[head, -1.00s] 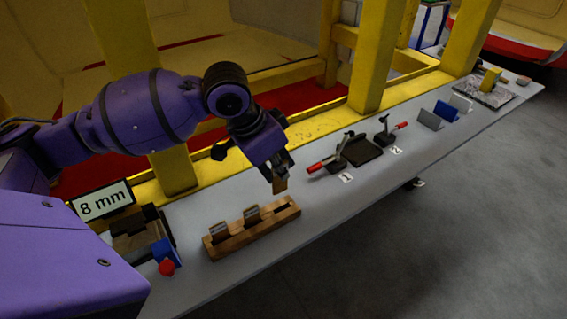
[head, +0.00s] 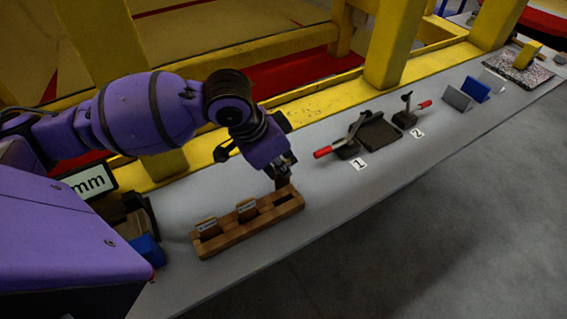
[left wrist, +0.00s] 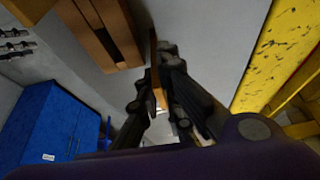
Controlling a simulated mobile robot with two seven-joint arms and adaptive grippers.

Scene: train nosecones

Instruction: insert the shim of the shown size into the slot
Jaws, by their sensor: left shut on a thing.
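My left gripper (head: 283,172) is shut on a brown shim (head: 283,184), held just behind the right end of the wooden rack (head: 232,238) in the head view. The left wrist view shows this shim (left wrist: 156,72) edge-on between the fingers, with the rack (left wrist: 108,35) to its left. I cannot tell whether the shim touches the rack. Two labelled shims stand in the rack, one at the left (head: 207,228) and one in the middle (head: 247,210); the rack's right end is empty. The size sign (head: 92,181) reads "mm", its number hidden by my purple body. My right gripper is not in view.
Two red-handled clamps, marked 1 (head: 347,148) and 2 (head: 405,118), flank a dark plate (head: 380,134). A blue block (head: 146,250) stands left of the rack. Grey and blue angled blocks (head: 475,90) stand farther right. The table's front is clear.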

